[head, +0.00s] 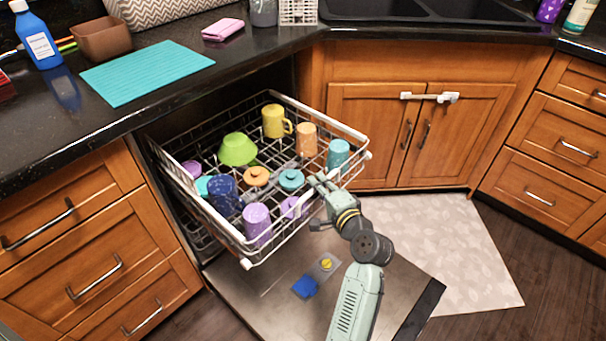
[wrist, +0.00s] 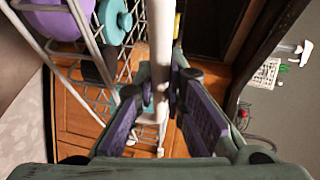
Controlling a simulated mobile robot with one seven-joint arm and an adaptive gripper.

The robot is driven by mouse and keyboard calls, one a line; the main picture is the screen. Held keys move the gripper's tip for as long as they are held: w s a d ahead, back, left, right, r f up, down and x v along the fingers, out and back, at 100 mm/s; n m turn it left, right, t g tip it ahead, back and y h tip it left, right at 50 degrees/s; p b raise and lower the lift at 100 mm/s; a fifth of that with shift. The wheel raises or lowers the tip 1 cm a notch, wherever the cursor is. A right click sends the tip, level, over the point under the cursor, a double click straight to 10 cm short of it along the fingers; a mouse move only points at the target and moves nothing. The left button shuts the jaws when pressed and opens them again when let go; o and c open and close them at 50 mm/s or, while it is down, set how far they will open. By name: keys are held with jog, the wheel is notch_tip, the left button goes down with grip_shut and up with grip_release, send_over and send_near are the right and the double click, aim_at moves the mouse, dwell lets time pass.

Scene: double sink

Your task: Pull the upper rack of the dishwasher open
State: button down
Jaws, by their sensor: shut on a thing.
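The upper rack (head: 322,118) of the dishwasher is a white wire basket, out beyond the counter edge above the lowered dishwasher door (head: 270,285). It holds several cups, bowls and lids, among them a yellow mug (head: 274,121), a green bowl (head: 238,149) and a dark blue cup (head: 223,195). My gripper (head: 318,184) is at the rack's front side. In the wrist view, my gripper (wrist: 160,108) has its two purple-padded fingers on either side of the rack's white rail (wrist: 161,40), shut on it. The rack's back end is partly hidden under the counter.
A blue packet (head: 304,287) and a yellow round item (head: 326,264) lie on the door. Wooden drawers (head: 90,240) stand at left, cabinet doors (head: 470,130) at right. A teal mat (head: 147,72) lies on the counter. The floor mat (head: 450,250) at right is clear.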

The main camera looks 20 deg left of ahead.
jog(key=shift+s+d, duration=0.3)
jog(key=shift+d, duration=0.45)
jog(key=shift+s+d, duration=0.25)
jog(key=shift+d, duration=0.5)
jog(key=c, duration=1.6)
grip_release()
jog(key=shift+c, duration=0.2)
jog(key=v, duration=1.2)
